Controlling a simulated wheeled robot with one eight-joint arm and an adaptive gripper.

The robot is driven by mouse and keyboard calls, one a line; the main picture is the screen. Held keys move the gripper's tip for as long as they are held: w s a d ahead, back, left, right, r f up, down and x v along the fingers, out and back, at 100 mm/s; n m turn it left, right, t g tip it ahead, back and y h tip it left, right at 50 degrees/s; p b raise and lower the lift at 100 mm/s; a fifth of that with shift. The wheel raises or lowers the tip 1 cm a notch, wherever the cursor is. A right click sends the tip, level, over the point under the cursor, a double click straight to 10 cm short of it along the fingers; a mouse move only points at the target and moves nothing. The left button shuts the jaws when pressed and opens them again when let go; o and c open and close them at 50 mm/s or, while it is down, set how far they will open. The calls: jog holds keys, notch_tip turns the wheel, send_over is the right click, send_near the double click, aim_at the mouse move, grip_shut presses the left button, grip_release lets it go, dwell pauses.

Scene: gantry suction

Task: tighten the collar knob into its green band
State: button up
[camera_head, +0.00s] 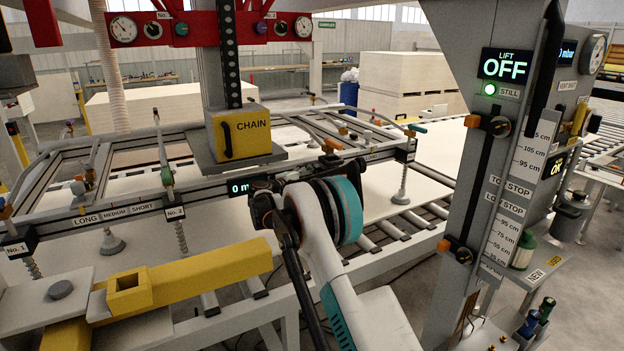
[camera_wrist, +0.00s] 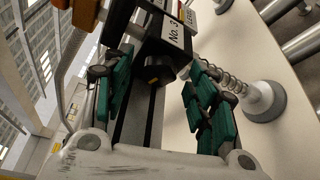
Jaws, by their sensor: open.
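In the wrist view, a round dark knob (camera_wrist: 155,71) sits under the black collar block labelled No. 3 (camera_wrist: 172,35). The knob's face points toward the camera, and I cannot make out a green band or a pointer on it. My gripper (camera_wrist: 157,82) is open, with one green-padded finger on each side of the knob. The fingers appear apart from it, though depth is hard to judge. In the head view my arm's wrist blocks the No. 3 collar and knob; the crossbeam (camera_head: 205,188) runs behind it.
A suction cup (camera_wrist: 264,100) with a spring stem hangs right of my fingers. In the head view, collar No. 2 (camera_head: 174,213) is further left on the beam. A yellow CHAIN box (camera_head: 240,135) hangs above, and the LIFT column (camera_head: 478,150) stands to the right.

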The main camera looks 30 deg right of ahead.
jog(key=f+v, duration=0.1)
jog(key=v, duration=0.6)
jog(key=shift+r, duration=0.45)
jog(key=shift+a, duration=0.15)
